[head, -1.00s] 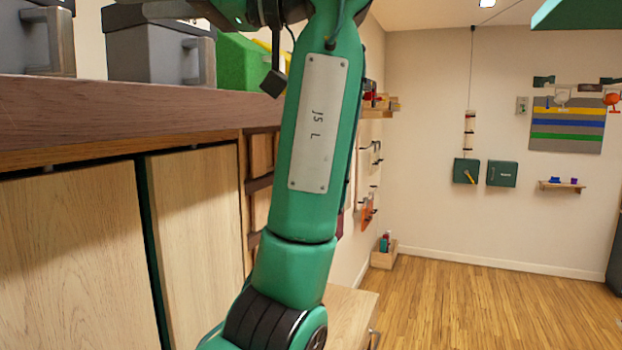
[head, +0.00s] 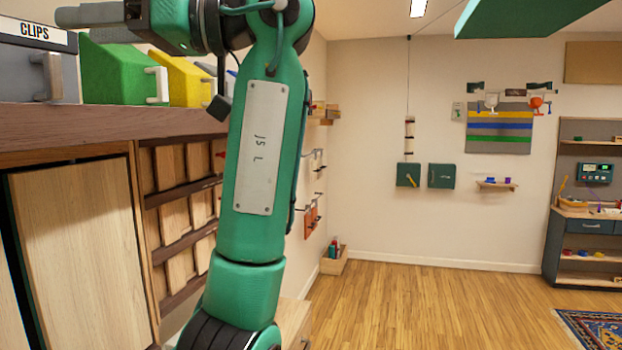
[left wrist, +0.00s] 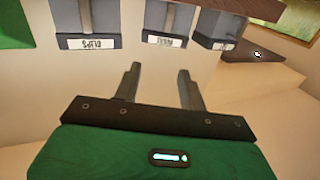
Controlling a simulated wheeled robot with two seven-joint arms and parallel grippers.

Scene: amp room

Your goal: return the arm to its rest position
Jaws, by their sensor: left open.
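My left arm (head: 258,165) rises in front of me in the head view, a green link with a white plate. It bends at the top toward the left, above the counter. My left gripper shows in the left wrist view (left wrist: 157,88), with its two fingers apart and nothing between them. Beyond the fingers there are grey bins with labels, one of them reading CLIPS (left wrist: 88,43). In the head view the gripper's fingers are not clear. My right gripper is in neither view.
A wooden counter (head: 100,122) on the left bears the grey CLIPS bin (head: 38,72), a green bin (head: 112,72) and a yellow bin (head: 185,82). A wooden box (head: 333,266) stands by the wall. A workbench (head: 580,240) stands far right. The wooden floor (head: 420,310) between is clear.

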